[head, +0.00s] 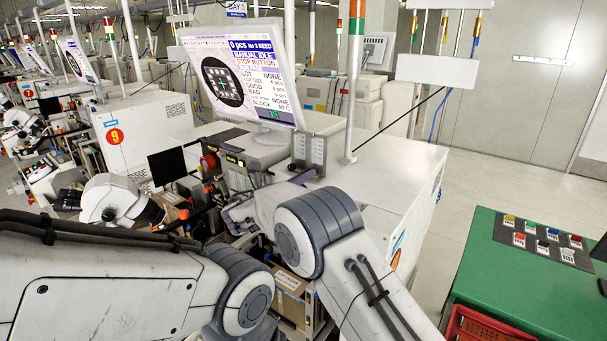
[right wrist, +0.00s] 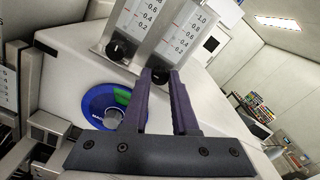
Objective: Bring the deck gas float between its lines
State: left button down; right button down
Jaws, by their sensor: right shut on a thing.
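Two flow meters (head: 309,150) stand side by side on the machine's front, below the monitor. My right gripper (right wrist: 160,80) is shut on the right meter's black knob (right wrist: 160,74), partly hidden by the fingers. In the head view the right gripper's purple fingers (head: 304,176) reach the meters' foot. My left gripper is not seen.
A monitor (head: 240,75) stands above the machine's white top (head: 395,160). A round blue and green dial (right wrist: 92,103) sits beside the fingers in the wrist view. A microscope (head: 115,200) is at left. A green table (head: 500,270) with a red basket (head: 480,328) stands at right.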

dwell(0.5)
jog(key=c, duration=0.7)
grip_release()
